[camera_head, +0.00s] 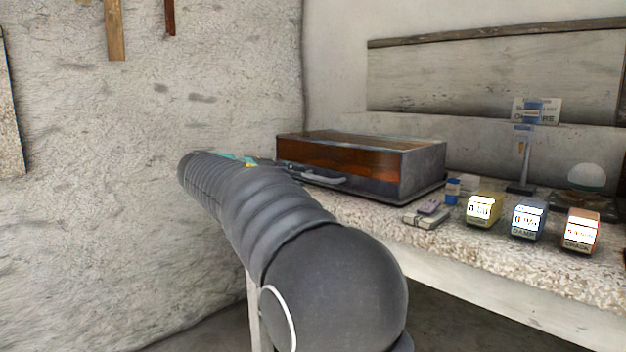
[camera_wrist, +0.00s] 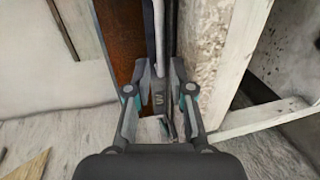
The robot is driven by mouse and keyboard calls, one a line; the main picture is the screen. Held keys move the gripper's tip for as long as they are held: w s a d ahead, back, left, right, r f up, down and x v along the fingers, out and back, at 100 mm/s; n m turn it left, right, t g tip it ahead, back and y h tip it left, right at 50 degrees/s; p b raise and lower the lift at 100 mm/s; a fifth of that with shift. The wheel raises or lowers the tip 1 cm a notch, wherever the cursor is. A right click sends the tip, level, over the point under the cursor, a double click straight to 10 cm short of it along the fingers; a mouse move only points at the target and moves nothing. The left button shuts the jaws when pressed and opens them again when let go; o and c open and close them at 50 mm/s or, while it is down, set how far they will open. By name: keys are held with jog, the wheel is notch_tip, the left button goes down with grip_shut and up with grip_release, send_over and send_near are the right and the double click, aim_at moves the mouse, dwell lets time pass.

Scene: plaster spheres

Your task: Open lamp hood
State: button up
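The hood is a wide grey box (camera_head: 422,172) with a brown, glassy front panel (camera_head: 345,158), standing on a speckled shelf. It looks closed. A grey bar handle (camera_head: 322,180) runs along its lower front edge. In the head view my arm hides most of the gripper near the handle's left end.
Yellow (camera_head: 481,210), blue (camera_head: 527,219) and orange (camera_head: 580,231) labelled blocks stand right of the box on the shelf (camera_head: 480,258). A small card stand (camera_head: 524,160) and a domed object (camera_head: 586,179) are behind them. A rough wall (camera_head: 90,200) is at left.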

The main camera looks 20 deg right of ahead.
aim_at(315, 177)
jog(key=x, duration=0.6)
jog(key=shift+w+d+f, duration=0.1)
jog(key=shift+d, duration=0.25)
grip_shut()
